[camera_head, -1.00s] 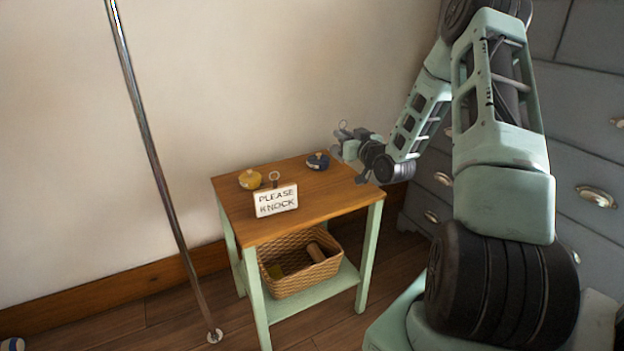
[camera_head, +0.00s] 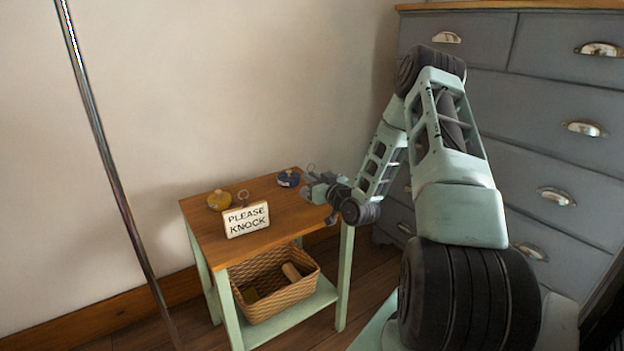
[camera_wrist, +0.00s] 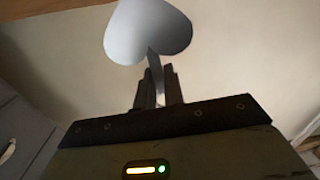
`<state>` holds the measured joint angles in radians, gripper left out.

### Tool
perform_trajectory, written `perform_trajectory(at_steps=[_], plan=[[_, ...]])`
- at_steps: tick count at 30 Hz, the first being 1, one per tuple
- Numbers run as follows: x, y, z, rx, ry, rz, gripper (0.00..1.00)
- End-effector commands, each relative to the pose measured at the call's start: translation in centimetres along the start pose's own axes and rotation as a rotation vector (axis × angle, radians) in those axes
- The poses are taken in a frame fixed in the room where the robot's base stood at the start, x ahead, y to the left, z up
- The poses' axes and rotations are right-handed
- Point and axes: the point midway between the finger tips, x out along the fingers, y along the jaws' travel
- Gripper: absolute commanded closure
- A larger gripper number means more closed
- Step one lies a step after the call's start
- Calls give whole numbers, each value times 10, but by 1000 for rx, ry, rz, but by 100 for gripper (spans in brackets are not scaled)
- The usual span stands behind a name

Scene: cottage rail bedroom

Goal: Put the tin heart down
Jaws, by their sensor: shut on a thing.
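The heart is too small there to make out clearly. I cannot tell whether it touches the tabletop.
On the table are a yellow round item (camera_head: 219,199), a dark blue one (camera_head: 288,178) and a "PLEASE KNOCK" sign (camera_head: 246,219). A wicker basket (camera_head: 275,305) sits on the lower shelf. A grey dresser (camera_head: 520,130) stands right; a metal pole (camera_head: 100,140) stands left.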

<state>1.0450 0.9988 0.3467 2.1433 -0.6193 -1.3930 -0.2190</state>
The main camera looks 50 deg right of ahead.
Motion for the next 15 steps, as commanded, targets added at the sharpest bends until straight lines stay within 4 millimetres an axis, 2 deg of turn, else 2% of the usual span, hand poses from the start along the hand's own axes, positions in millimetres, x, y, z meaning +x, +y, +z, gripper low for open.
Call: perform_trajectory(at_steps=[1, 3, 13, 15], plan=[[0, 0, 1, 0, 0, 0, 81], [0, 0, 0, 0, 0, 0, 68], [0, 0, -4, 0, 0, 0, 68], [-6, 0, -2, 0, -3, 0, 68]])
